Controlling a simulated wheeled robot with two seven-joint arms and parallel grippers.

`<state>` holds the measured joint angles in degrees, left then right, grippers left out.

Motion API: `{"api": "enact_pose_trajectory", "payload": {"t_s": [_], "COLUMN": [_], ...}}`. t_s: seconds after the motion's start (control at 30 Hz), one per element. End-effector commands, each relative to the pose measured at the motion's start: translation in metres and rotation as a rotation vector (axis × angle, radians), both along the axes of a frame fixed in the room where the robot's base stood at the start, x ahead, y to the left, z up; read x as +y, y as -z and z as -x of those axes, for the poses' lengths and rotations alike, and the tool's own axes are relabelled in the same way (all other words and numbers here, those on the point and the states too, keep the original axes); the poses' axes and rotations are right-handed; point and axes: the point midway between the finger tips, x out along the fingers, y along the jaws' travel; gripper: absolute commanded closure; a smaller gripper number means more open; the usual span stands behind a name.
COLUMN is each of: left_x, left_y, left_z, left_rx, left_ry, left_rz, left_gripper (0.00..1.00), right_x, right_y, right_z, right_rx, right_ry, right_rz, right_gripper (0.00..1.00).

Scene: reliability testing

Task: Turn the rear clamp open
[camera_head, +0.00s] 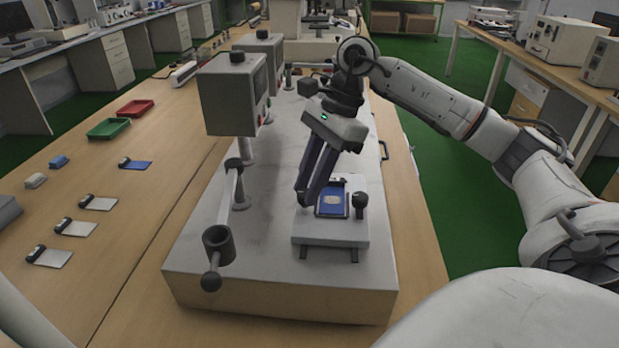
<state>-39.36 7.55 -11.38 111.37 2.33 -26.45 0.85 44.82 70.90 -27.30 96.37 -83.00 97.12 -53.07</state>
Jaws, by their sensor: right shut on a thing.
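My right gripper (304,196) reaches down from the upper right to the left edge of the small fixture. It is shut on what appears to be the rear clamp, which the fingers almost wholly hide. The fixture's pale base plate (330,234) sits on the grey top of the test machine. A blue card-like piece (332,203) lies in the fixture, just right of the fingertips. A second clamp with a black knob (359,201) stands upright at the fixture's right side, apart from the gripper. My left gripper is not in view.
A grey box on a post (233,93) stands left of my right gripper. A dark lever with a ball end (213,262) is at the machine's front left. Several card pieces, a green tray (108,129) and a red tray (136,108) lie on the wooden table.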

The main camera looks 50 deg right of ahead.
Motion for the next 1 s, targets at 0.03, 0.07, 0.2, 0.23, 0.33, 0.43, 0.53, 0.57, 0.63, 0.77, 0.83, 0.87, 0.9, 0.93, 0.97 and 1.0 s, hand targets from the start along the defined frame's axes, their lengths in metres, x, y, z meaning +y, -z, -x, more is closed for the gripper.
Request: {"api": "enact_pose_trajectory", "payload": {"t_s": [0.03,0.07,0.2,0.23,0.33,0.43,0.53,0.57,0.63,0.77,0.83,0.87,0.9,0.93,0.97,1.0], "left_x": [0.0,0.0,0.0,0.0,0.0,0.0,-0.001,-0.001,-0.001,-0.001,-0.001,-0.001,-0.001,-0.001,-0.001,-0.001], "left_y": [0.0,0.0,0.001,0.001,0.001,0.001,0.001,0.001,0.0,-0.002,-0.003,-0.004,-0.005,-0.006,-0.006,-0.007], "left_z": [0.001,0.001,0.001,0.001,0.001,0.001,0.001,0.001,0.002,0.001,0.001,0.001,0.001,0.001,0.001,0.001], "left_rx": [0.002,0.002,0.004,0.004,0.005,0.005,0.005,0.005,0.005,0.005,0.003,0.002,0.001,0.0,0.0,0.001], "left_ry": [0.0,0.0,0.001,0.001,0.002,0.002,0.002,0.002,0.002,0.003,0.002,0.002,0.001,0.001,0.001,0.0], "left_rz": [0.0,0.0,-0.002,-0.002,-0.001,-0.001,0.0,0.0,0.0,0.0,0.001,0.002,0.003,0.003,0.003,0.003], "left_gripper": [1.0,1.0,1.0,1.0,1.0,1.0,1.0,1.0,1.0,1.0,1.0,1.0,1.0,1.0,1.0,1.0], "right_x": [0.0,0.0,0.0,0.0,0.0,0.0,-0.001,-0.002,-0.005,-0.014,-0.019,-0.022,-0.024,-0.026,-0.028,-0.03], "right_y": [-0.001,-0.001,-0.001,-0.001,0.0,0.0,-0.003,-0.006,-0.014,-0.037,-0.051,-0.057,-0.064,-0.069,-0.074,-0.079], "right_z": [0.0,0.0,0.0,0.0,0.0,0.0,0.0,0.0,0.001,0.003,0.005,0.006,0.006,0.007,0.008,0.008], "right_rx": [-0.002,-0.003,-0.001,-0.001,-0.001,-0.001,-0.002,-0.002,-0.003,-0.005,-0.006,-0.006,-0.006,-0.005,-0.005,-0.004], "right_ry": [-0.001,-0.001,-0.001,-0.001,-0.001,0.0,0.001,0.001,0.002,0.002,0.002,0.002,0.002,0.002,0.002,0.001], "right_rz": [0.0,0.001,0.0,0.0,0.0,0.0,0.001,0.001,0.0,-0.001,0.0,0.0,-0.001,-0.001,-0.002,-0.001], "right_gripper": [0.98,0.98,0.57,0.57,0.57,0.57,0.57,0.57,0.57,0.57,0.57,0.57,0.57,0.57,0.57,0.57]}}
